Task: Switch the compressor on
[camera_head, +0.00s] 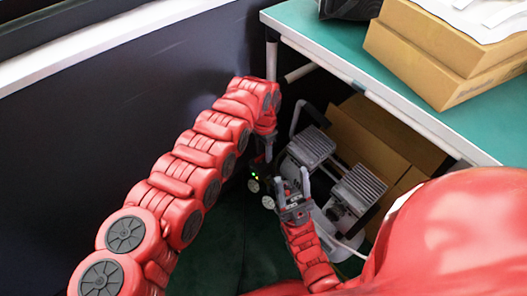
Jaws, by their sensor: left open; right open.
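The compressor (312,146) stands on the floor under the table, with two grey ribbed heads, a curved handle and round gauges (254,185) at its left side. A small green light shows near the gauges. My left gripper (262,162) hangs down just above the gauges at the compressor's left side; its fingers are small and dark here, but it is open. My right gripper (292,182) is open, its fingers pointing up in front of the compressor, between the gauges and the nearer ribbed head. The switch itself cannot be made out, and contact cannot be judged.
A green-topped table (305,20) overhangs the compressor, its pale edge and leg close to my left arm. Cardboard boxes (430,62) lie on top. Another brown box (372,135) stands behind the compressor. A dark wall (130,110) is on the left. The dark green floor in front is clear.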

